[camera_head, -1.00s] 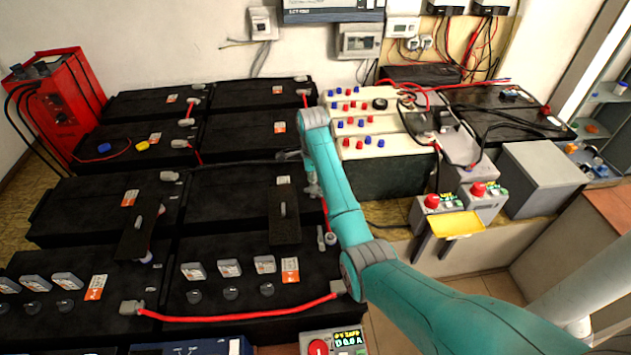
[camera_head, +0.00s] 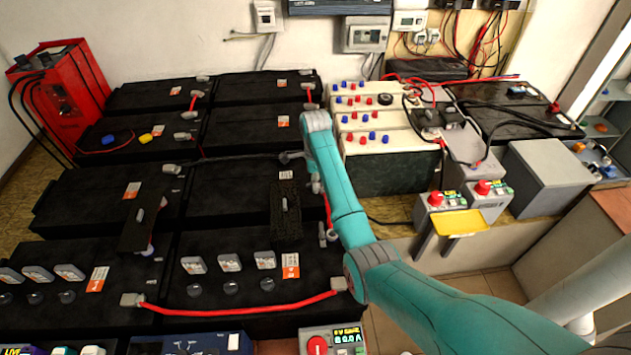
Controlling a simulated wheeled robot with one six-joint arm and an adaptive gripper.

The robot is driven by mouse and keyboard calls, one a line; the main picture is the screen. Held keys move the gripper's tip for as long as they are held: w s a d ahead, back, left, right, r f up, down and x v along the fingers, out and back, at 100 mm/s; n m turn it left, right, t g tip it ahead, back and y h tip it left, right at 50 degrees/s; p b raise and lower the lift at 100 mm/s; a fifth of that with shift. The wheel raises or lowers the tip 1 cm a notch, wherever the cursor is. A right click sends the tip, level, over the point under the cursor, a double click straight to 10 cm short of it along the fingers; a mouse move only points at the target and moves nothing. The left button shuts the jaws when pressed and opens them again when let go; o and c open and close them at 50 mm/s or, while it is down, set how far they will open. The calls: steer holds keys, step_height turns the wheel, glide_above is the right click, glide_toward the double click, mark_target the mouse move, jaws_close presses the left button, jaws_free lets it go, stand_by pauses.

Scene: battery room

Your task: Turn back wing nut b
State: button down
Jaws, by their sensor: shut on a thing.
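My teal arm reaches from the lower right over the black batteries. Its gripper (camera_head: 317,184) is at the right edge of the middle battery (camera_head: 225,194), low behind the arm link, and only small grey parts of it show. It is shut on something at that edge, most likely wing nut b. The nut itself is hidden by my arm, and I cannot tell its angle. A red cable (camera_head: 327,208) runs down from this spot to a grey terminal (camera_head: 331,235) on the near battery (camera_head: 225,252).
A grey terminal (camera_head: 290,158) with a black cable lies close by. White cells (camera_head: 372,118) with red and blue caps stand right of the arm. A red charger (camera_head: 60,105) stands far left.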

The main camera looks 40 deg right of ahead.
steer(key=n, duration=0.4)
steer(key=shift+n, duration=0.4)
steer(key=n, duration=0.4)
steer(key=shift+n, duration=0.3)
steer(key=n, duration=0.4)
steer(key=shift+n, duration=2.3)
steer(key=c, duration=1.2)
jaws_free()
